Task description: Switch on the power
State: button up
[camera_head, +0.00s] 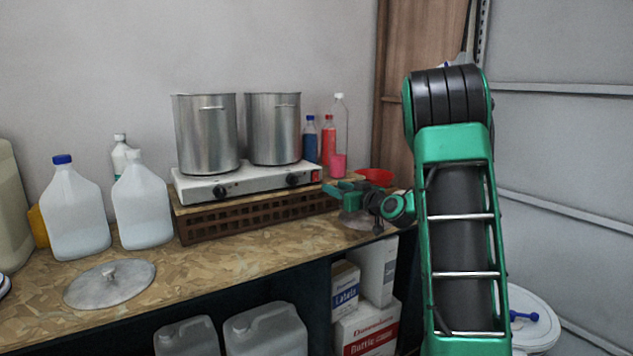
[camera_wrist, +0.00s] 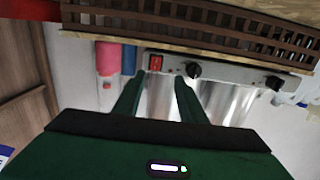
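A white double hot plate (camera_head: 222,187) stands on a brown slatted stand at the back of the workbench. Its red power switch (camera_head: 316,177) is at the right end of the front panel. In the wrist view, which is upside down, the red switch (camera_wrist: 155,62) sits left of a black knob (camera_wrist: 193,70). My gripper (camera_head: 330,192) is in front of the panel's right end. In the wrist view my gripper (camera_wrist: 158,78) shows two green fingers apart, with nothing between them, and the switch lies just beyond the tips. I cannot tell whether they touch the panel.
Two steel pots (camera_head: 206,135) stand on the hot plate. Blue and red bottles, a pink cup (camera_head: 338,166) and a red bowl (camera_head: 374,177) are close to my gripper. White jugs (camera_head: 76,212) and a round metal lid (camera_head: 110,285) are on the left. Boxes (camera_head: 367,328) sit under the bench.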

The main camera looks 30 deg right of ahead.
aim_at(316, 175)
jog(key=shift+t, duration=0.3)
jog(key=w, duration=1.1)
jog(key=shift+w+d+r, duration=0.15)
jog(key=shift+d+r, duration=0.05)
jog(key=shift+r, duration=0.1)
